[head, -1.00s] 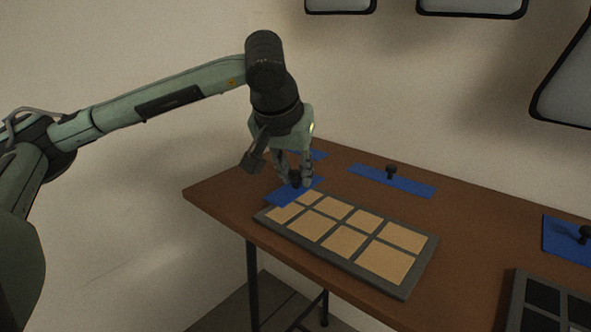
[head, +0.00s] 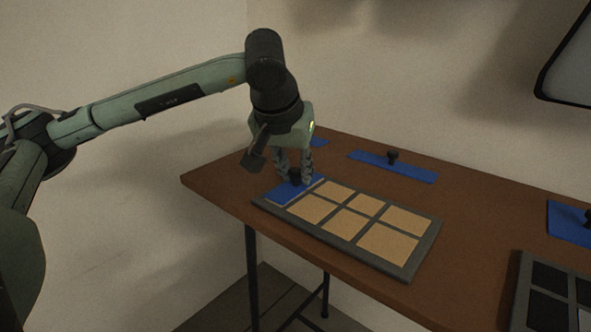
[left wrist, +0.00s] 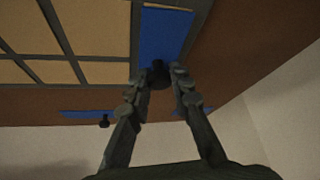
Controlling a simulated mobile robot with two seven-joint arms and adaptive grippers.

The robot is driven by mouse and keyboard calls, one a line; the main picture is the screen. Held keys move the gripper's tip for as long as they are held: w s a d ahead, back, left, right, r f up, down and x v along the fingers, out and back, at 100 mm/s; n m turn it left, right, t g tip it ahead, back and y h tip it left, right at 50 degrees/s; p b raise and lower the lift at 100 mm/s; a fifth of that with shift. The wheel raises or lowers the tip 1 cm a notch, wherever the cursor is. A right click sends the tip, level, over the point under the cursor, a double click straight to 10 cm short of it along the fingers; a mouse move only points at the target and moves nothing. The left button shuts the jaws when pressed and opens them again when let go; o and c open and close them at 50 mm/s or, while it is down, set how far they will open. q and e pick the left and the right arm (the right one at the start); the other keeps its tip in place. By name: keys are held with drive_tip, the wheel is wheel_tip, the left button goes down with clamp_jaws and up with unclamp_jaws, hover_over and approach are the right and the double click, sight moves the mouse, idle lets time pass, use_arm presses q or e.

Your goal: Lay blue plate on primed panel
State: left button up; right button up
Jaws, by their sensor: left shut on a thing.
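The primed panel (head: 344,229), a dark grey frame with tan squares, lies on the brown table. A blue plate (head: 283,194) with a black knob lies flat over the panel's left end column, lined up with the frame. In the left wrist view the plate (left wrist: 165,35) shows between grey frame bars. Whether it fully rests on the panel is hard to tell. My left gripper (head: 295,180) points down above it, shut on its black knob (left wrist: 160,73). My right gripper is not in view.
Another blue plate (head: 415,174) with a black knob lies behind the panel, and one (head: 570,229) at the right edge. A blue piece (head: 319,143) shows behind my gripper. A panel with black squares (head: 547,302) is at the lower right. The table's left edge is close by.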

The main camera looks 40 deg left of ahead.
use_arm(q)
drive_tip(key=shift+f, duration=0.2)
idle(0.6)
drive_tip(key=o, duration=0.9)
drive_tip(key=shift+o, duration=0.2)
drive_tip(key=v, duration=1.2)
